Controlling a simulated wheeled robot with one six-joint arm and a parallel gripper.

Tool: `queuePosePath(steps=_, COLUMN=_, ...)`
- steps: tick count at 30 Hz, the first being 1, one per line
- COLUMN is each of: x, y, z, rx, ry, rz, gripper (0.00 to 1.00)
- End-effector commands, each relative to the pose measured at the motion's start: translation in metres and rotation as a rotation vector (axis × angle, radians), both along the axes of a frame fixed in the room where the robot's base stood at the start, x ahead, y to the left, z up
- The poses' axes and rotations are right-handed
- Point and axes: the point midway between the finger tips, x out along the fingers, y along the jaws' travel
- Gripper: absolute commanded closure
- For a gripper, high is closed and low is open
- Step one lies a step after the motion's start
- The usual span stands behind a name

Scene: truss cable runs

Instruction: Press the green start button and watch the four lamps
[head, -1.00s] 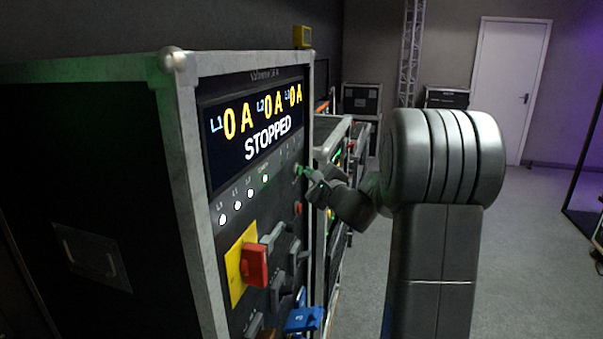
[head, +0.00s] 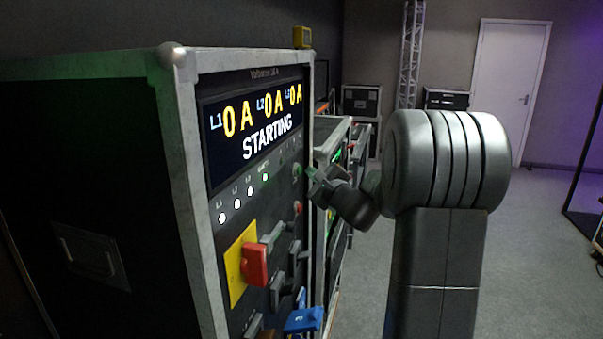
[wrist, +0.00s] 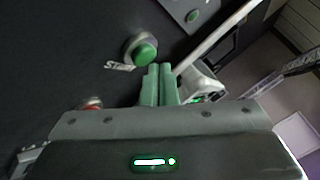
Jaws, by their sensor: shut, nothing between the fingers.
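The power cabinet's screen (head: 254,124) reads "STARTING" with L1, L2 and L3 each at 0 A. Below it a row of lamps (head: 236,204) slants up to the right, several of them lit white or greenish. The green start button (wrist: 145,52) sits on the dark panel in the wrist view, with part of the word "START" beside it. My gripper (wrist: 160,68) is shut and empty, its fingertips just beside and below the button in that view. In the head view, my gripper (head: 310,174) is close to the panel's right edge; I cannot tell whether it touches the button.
A red rotary switch (head: 254,264) on a yellow plate (head: 237,266) and a blue connector (head: 303,320) stick out below the lamps. A red button (head: 298,207) sits under the green one. More cases (head: 361,101) stand behind. Floor at right is clear.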

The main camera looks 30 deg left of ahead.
Motion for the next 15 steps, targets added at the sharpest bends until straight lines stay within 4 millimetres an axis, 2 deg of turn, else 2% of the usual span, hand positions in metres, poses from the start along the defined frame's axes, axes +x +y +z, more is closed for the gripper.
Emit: queuePosePath(steps=15, x=0.0022, y=-0.0085, z=-0.0006, rx=-0.001, ry=0.0, rz=-0.001, gripper=1.0)
